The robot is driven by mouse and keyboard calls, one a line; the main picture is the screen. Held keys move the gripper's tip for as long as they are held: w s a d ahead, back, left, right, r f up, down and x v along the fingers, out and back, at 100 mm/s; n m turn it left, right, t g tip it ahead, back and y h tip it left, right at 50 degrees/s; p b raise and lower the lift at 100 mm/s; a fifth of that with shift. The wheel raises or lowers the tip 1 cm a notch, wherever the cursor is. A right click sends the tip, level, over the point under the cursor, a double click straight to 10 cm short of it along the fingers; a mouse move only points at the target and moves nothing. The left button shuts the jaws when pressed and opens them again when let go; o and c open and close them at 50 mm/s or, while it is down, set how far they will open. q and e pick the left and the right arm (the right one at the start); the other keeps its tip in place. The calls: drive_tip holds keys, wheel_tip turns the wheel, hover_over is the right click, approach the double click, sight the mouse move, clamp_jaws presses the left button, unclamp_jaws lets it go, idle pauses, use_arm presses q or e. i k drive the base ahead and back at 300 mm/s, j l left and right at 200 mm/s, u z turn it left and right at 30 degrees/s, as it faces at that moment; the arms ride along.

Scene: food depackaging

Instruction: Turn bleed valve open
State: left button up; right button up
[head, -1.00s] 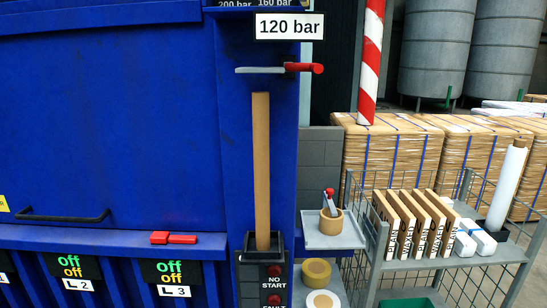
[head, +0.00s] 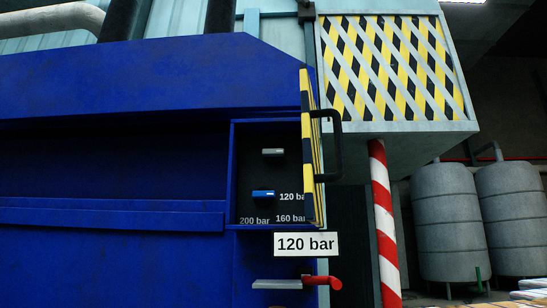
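An open recess (head: 236,180) in the blue machine holds a small grey handle (head: 273,152) and a blue handle (head: 263,194). Both lie roughly horizontal. Markings for 120, 160 and 200 bar surround the blue handle. No label tells me which of these is the bleed valve. Neither of my grippers is in view.
The recess's yellow-and-black striped door (head: 307,150) stands open at the right, its black pull handle (head: 329,145) sticking out. A striped guard box (head: 395,75) is at upper right. A red-and-white post (head: 384,225) and grey tanks (head: 447,220) stand to the right.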

sight(274, 155)
drive_tip(key=u, duration=0.4)
drive_tip(key=i+l+u, duration=0.15)
drive_tip(key=u, duration=0.25)
drive_tip(key=i+l+u, duration=0.1)
drive_tip(key=l+u, duration=0.2)
drive_tip(key=u, duration=0.15)
drive_tip(key=l+u, duration=0.4)
drive_tip(key=i+l+u, duration=0.1)
drive_tip(key=u, duration=0.3)
drive_tip(key=l, duration=0.1)
